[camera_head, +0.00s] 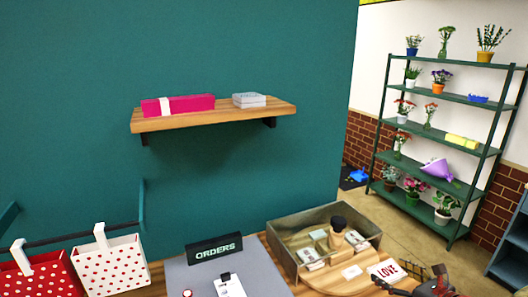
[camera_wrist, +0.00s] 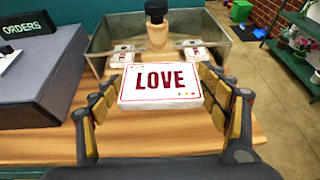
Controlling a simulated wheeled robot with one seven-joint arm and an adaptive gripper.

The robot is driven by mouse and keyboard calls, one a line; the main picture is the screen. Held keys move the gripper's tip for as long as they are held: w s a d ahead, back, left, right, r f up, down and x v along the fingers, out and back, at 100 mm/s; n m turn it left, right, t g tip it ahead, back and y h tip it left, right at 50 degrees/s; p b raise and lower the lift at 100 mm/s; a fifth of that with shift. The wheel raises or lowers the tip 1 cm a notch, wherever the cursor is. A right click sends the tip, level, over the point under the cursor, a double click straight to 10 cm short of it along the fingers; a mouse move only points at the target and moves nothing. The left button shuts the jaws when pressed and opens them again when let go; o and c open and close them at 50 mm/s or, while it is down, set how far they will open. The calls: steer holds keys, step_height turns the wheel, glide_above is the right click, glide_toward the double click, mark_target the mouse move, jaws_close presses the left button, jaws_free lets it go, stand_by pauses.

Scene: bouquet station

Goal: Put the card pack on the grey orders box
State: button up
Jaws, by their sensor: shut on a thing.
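The card pack (camera_wrist: 160,82) is white with a red border and the word LOVE. My gripper (camera_wrist: 160,92) is shut on it, with one finger at each side, and the pack faces up. The head view also shows the pack (camera_head: 384,270) at the lower right, at the end of my gripper (camera_head: 408,282). The grey orders box (camera_head: 180,273) is to the left on the wooden counter, with a black ORDERS sign (camera_head: 214,249) at its back. In the wrist view the grey box (camera_wrist: 45,92) is left of my gripper, apart from the pack.
A clipboard (camera_head: 229,286) and a small round red item (camera_head: 187,293) are on the grey box. A grey metal tray (camera_head: 293,231) with more card packs and a wooden stamp-like tool (camera_head: 337,232) stands behind the held pack. Dotted bags (camera_head: 112,265) hang at left.

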mark_target(379, 268)
steer(key=shift+w+d+f+m+h, duration=0.15)
steer(key=shift+d+m+h, duration=0.1)
steer(key=shift+d, duration=0.25)
steer(key=shift+w+d+r+m+h, duration=0.15)
steer(key=shift+d+h, duration=0.1)
steer(key=shift+d, duration=0.2)
steer(key=shift+w+d+f+m+h, duration=0.1)
steer(key=shift+w+f+m+h, duration=0.1)
steer(key=shift+w+m+h, duration=0.1)
steer(key=shift+m+h, duration=0.4)
steer(key=shift+h, duration=0.1)
steer(key=w+a, duration=0.1)
steer(key=w+a+f, duration=0.1)
steer(key=w+a, duration=0.1)
steer(key=shift+a+f, duration=0.3)
steer(key=w+a+f+n+y, duration=0.1)
steer(key=a, duration=0.9)
steer(key=w+a+f+n+y, duration=0.1)
steer(key=w+a, duration=0.1)
steer(key=a, duration=0.9)
steer(key=shift+w+a+f+y, duration=0.15)
steer(key=shift+w+f+y, duration=0.15)
steer(key=shift+y, duration=0.1)
